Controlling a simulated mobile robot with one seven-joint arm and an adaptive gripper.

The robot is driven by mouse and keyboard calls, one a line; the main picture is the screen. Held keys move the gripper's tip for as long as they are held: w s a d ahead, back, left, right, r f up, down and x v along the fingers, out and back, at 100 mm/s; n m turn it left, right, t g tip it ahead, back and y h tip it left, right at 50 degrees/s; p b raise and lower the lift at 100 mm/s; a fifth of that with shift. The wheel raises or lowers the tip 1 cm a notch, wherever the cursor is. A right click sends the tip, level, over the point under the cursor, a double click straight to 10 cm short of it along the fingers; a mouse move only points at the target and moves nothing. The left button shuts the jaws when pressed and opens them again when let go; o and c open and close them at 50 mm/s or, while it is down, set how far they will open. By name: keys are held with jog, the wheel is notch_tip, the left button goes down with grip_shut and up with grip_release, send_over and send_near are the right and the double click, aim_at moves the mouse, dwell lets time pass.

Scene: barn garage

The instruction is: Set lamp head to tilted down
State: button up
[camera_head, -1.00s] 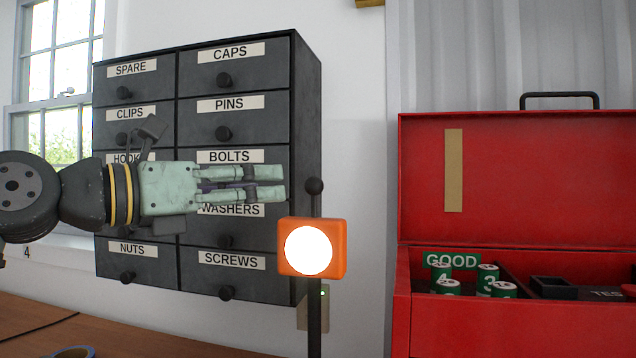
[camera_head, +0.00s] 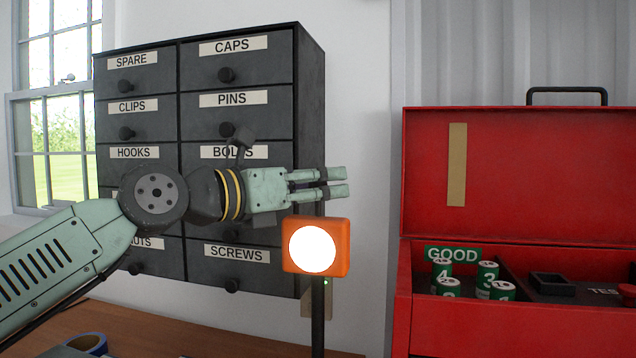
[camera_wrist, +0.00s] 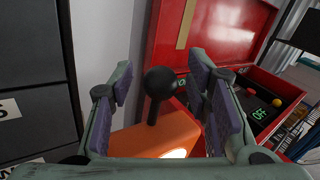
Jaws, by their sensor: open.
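The lamp head (camera_head: 343,247) is an orange box with a lit round white face toward the head camera, on a dark upright post (camera_head: 318,325). It looks about level. In the wrist view its orange top (camera_wrist: 155,138) shows below the fingers, with a glow at its lower edge. A black ball knob on a short stem (camera_wrist: 160,84) rises by the lamp head, between my fingers and apart from both. My gripper (camera_head: 346,182) is open, just above the lamp head, and hides the knob in the head view. It also shows in the wrist view (camera_wrist: 162,88).
A dark drawer cabinet (camera_head: 310,130) hangs on the wall behind my arm. An open red toolbox (camera_head: 500,215) with green cylinders (camera_head: 487,272) stands to the right. A blue tape roll (camera_head: 88,343) lies on the wooden bench (camera_head: 150,325).

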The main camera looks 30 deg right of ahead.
grip_shut()
dwell(0.5)
